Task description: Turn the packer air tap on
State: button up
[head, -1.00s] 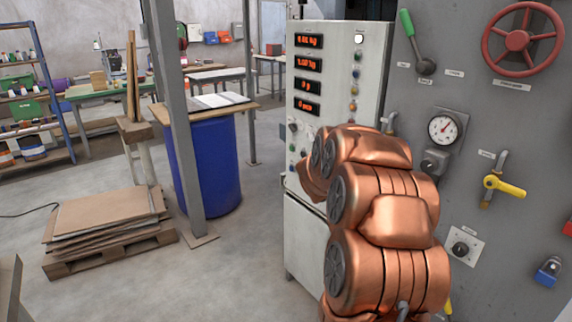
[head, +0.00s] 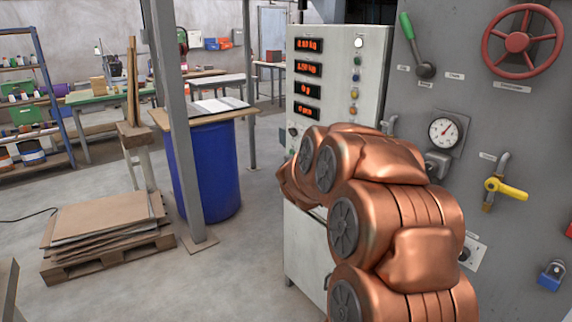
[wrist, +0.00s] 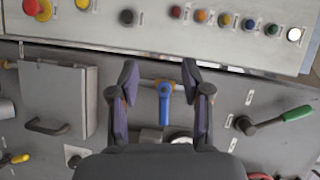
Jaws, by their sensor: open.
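A tap with a blue lever handle (wrist: 163,103) shows in the wrist view, on a brass-coloured pipe body on the grey panel. Its handle points down in that picture, roughly across the pipe. My gripper (wrist: 159,75) is open, with one dark finger on each side of the tap and clear space to the handle. No contact shows. In the head view my copper arm hides the gripper and most of this tap. A second tap with a yellow lever (head: 507,189) is on the grey panel at right. I cannot read the labels.
A control cabinet (head: 335,90) with red displays and buttons stands beside the grey panel. The panel carries a green-handled lever (head: 407,25), a red handwheel (head: 518,40), a gauge (head: 444,131) and a blue padlock (head: 551,275). A grey box with a handle (wrist: 60,100) is left of my gripper.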

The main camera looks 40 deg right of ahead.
jog(key=w+a+f+n+t+y, duration=0.1)
jog(key=w+a+n+t+y, duration=0.1)
jog(key=a, duration=0.4)
jog(key=w+a+n+t+y, duration=0.1)
jog(key=w+a+n+y, duration=0.2)
jog(key=a, duration=0.4)
jog(key=shift+w+f+n+t+y, duration=0.2)
jog(key=shift+f+n+t+y, duration=0.25)
jog(key=shift+n, duration=0.55)
